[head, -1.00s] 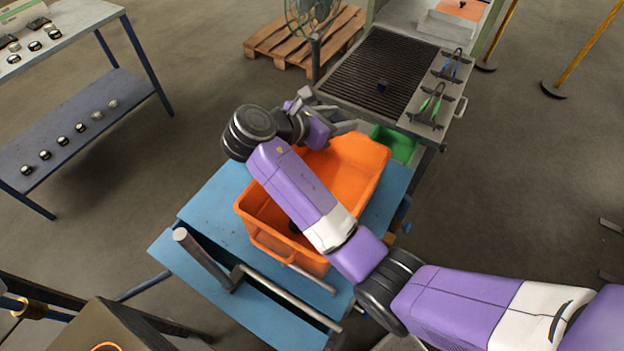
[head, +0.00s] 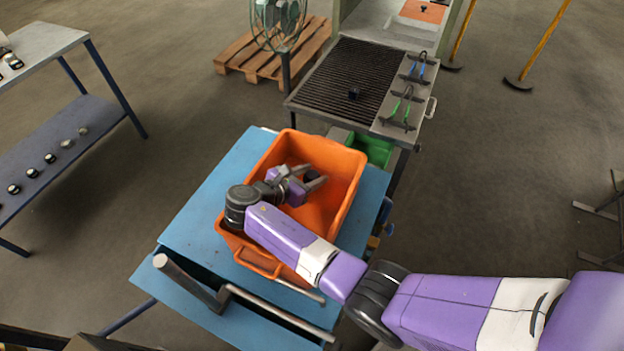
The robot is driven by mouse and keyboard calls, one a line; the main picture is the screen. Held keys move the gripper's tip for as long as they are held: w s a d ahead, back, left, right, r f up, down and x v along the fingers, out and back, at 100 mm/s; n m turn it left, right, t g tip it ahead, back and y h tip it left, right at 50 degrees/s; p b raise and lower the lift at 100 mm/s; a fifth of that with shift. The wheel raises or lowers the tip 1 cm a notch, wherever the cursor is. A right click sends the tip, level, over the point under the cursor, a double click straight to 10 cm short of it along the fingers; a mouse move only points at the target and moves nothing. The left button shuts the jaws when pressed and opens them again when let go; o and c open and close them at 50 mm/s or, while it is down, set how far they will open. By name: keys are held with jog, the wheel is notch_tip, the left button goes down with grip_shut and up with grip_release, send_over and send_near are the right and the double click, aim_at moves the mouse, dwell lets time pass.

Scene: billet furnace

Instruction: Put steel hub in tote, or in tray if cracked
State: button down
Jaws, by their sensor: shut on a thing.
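The orange tote (head: 346,165) stands on a blue table. My gripper (head: 313,177) is inside the tote's outline, over its far half, with its fingers pointing right. It is shut on a small dark piece, the steel hub (head: 311,176), which shows between the fingers. I cannot tell whether the hub touches the tote's floor or whether it has a crack. My arm hides the tote's near left part. A green open container (head: 372,149), perhaps the tray, sits low behind the tote, partly hidden under the grate's edge.
A dark hub (head: 354,93) lies on the black grate (head: 335,80). Tongs (head: 402,107) lie beside it. Another dark piece (head: 423,9) sits on an orange plate at the back. Several hubs lie on the left shelf (head: 70,160).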

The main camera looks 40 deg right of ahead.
jog(key=shift+f, duration=1.05)
jog(key=c, duration=0.7)
grip_release()
jog(key=shift+f, duration=0.15)
jog(key=b+v, duration=0.1)
jog(key=v, duration=0.6)
jog(key=shift+a+r, duration=0.25)
